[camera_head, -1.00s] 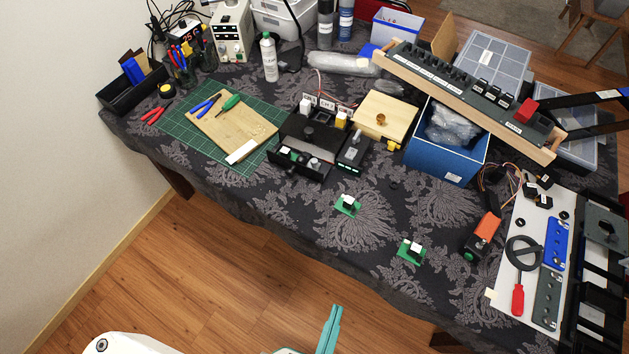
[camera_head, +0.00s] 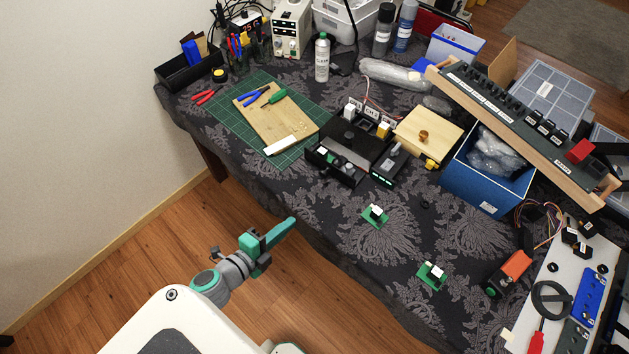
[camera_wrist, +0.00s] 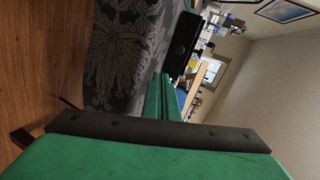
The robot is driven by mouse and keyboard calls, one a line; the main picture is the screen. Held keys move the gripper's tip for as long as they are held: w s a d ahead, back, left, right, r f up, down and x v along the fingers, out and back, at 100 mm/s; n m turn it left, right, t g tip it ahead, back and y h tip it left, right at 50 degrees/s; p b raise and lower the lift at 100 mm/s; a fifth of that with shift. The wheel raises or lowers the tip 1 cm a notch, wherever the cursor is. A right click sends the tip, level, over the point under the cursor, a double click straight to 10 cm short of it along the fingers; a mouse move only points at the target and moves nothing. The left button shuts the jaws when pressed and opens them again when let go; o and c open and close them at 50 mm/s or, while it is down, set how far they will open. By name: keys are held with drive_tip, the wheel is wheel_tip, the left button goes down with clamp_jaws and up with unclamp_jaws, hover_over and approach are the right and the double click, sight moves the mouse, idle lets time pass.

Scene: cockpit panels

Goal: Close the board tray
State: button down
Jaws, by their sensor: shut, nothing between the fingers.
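The black board tray (camera_head: 336,166) juts from the front of a black unit (camera_head: 352,135) on the table, standing open. A small green board with a white block and a round knob show at its front. In the wrist view, a black front face with a round knob (camera_wrist: 181,48) shows beyond the fingers; I cannot tell whether it is the tray. My gripper (camera_head: 292,222) is shut and empty, just off the table's front edge, below and left of the tray and apart from it. The gripper's closed green fingers (camera_wrist: 163,98) also show in the wrist view.
Two green boards (camera_head: 375,215) (camera_head: 432,275) with white blocks lie on the cloth at the front. A small black box (camera_head: 388,165) stands right of the tray. A cutting mat (camera_head: 225,115) lies left. A blue bin (camera_head: 475,192) stands right. Cloth before the tray is clear.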

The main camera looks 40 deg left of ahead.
drive_tip(key=w+a+r+m, duration=0.2)
drive_tip(key=w+a, duration=0.1)
approach(321, 175)
drive_tip(key=x, duration=0.4)
drive_tip(key=shift+w+d+f, duration=0.1)
drive_tip(key=shift+d+f, duration=0.1)
drive_tip(key=shift+f, duration=0.2)
drive_tip(key=shift+w, duration=0.9)
